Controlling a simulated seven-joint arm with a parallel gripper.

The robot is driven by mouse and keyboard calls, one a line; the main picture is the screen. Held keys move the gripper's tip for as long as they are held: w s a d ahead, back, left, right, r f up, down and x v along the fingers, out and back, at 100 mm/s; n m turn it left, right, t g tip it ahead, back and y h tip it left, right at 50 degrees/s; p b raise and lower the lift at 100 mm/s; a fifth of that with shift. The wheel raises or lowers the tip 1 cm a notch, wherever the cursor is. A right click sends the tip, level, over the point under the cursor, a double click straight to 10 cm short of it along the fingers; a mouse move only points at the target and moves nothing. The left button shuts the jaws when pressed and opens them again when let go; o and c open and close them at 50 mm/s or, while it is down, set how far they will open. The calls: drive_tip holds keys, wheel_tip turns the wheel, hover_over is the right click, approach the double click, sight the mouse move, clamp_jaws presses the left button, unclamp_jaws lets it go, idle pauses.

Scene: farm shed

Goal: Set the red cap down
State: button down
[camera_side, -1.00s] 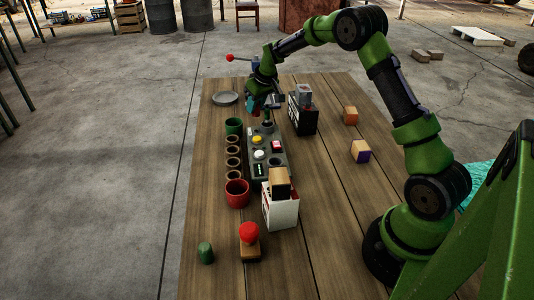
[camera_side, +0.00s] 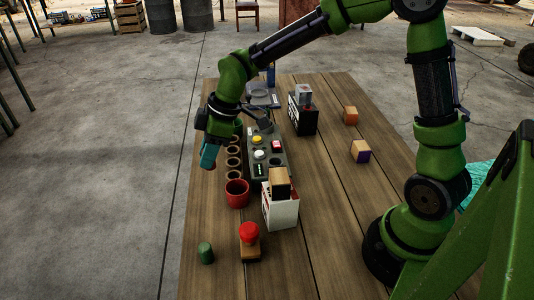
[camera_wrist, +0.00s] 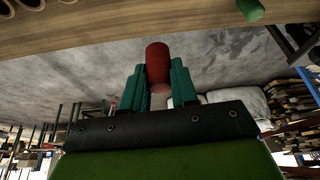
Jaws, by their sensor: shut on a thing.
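The red cap (camera_wrist: 157,62) is a dark red cylinder in the wrist view. My gripper (camera_wrist: 157,85) is shut on it, with a teal finger on each side. In the side view my gripper (camera_side: 208,157) hangs near the left edge of the table, left of a row of brown rings. The cap is hidden there behind the fingers. I cannot tell how far above the table it is.
A button panel (camera_side: 262,158) and a white box (camera_side: 281,208) stand to the right. The table's left edge runs close by.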

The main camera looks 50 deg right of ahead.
drive_tip(key=s+a+f+n+g, duration=0.1)
drive_tip(key=s+a+n+g, duration=0.15)
drive_tip(key=s+n, duration=0.5)
drive_tip(key=s+a+f+n+g, duration=0.2)
drive_tip(key=s+a+n, duration=0.2)
drive_tip(key=s, duration=0.6)
drive_tip(key=s+a+f+n+g, duration=0.1)
drive_tip(key=s+a+n+g, duration=0.15)
drive_tip(key=s+n, duration=0.4)
drive_tip(key=shift+m+t, duration=0.4)
drive_tip(key=shift+m, duration=0.1)
drive_tip(key=shift+w+d+f+x, duration=0.1)
drive_tip(key=shift+d+x, duration=0.15)
drive_tip(key=shift+x, duration=1.1)
drive_tip(key=shift+w+d+f+x, duration=0.1)
drive_tip(key=shift+d+x, duration=0.15)
drive_tip(key=shift+x, duration=1.05)
drive_tip(key=shift+w+d+f+x, duration=0.15)
drive_tip(key=shift+d+x, duration=0.1)
drive_tip(key=shift+x, duration=1.1)
drive_tip(key=shift+f, duration=0.1)
drive_tip(key=c, duration=0.9)
unclamp_jaws()
drive_tip(key=shift+o, duration=0.2)
wheel_tip(320, 180, up, 10)
drive_tip(key=shift+w+d, duration=0.4)
drive_tip(key=shift+w, duration=0.05)
